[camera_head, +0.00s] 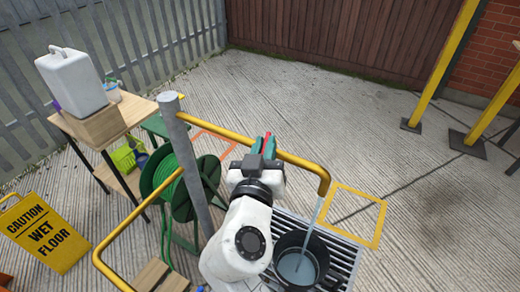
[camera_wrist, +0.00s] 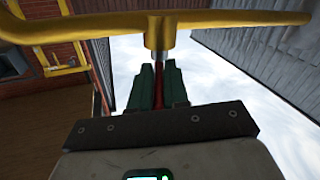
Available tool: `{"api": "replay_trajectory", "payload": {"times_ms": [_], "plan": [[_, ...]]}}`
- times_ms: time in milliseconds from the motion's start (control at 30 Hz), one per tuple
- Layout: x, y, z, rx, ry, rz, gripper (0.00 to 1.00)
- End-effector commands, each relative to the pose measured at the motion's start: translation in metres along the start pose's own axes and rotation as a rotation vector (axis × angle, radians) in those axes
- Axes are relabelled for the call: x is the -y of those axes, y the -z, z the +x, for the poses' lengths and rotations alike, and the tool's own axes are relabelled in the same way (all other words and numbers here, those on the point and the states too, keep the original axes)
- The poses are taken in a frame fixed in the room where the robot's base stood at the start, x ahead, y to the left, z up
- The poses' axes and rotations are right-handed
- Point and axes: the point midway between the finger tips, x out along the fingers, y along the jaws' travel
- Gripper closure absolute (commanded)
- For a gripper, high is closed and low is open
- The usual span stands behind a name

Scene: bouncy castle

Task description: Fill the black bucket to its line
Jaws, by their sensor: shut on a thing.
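The black bucket (camera_head: 327,262) stands on a metal grate at the lower right of the head view. A pale stream of water (camera_head: 318,212) falls into it from the end of the yellow pipe (camera_head: 325,183). Grey-blue water (camera_head: 297,268) shows inside the bucket; I cannot make out its line. My gripper (camera_head: 266,148) is at the yellow pipe, left of the spout. In the wrist view its green fingers (camera_wrist: 158,85) are shut on a red lever (camera_wrist: 158,92), which joins a silver fitting under the yellow pipe (camera_wrist: 215,20).
A green hose reel (camera_head: 165,185) stands left of a grey post (camera_head: 183,150). A wooden table (camera_head: 135,108) holds a white jerrycan (camera_head: 72,80). A yellow wet-floor sign (camera_head: 42,232) is at lower left. Yellow posts (camera_head: 440,60) stand at right.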

Motion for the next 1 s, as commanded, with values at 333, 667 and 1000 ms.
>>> {"api": "replay_trajectory", "payload": {"times_ms": [333,667,1000], "plan": [[-0.0033,-0.0010,-0.0003,-0.013,0.061,0.000,1.00],[-0.0032,-0.0010,-0.0003,-0.012,0.060,0.000,0.66],[-0.0030,-0.0010,-0.0031,-0.013,0.060,0.000,0.62]]}}
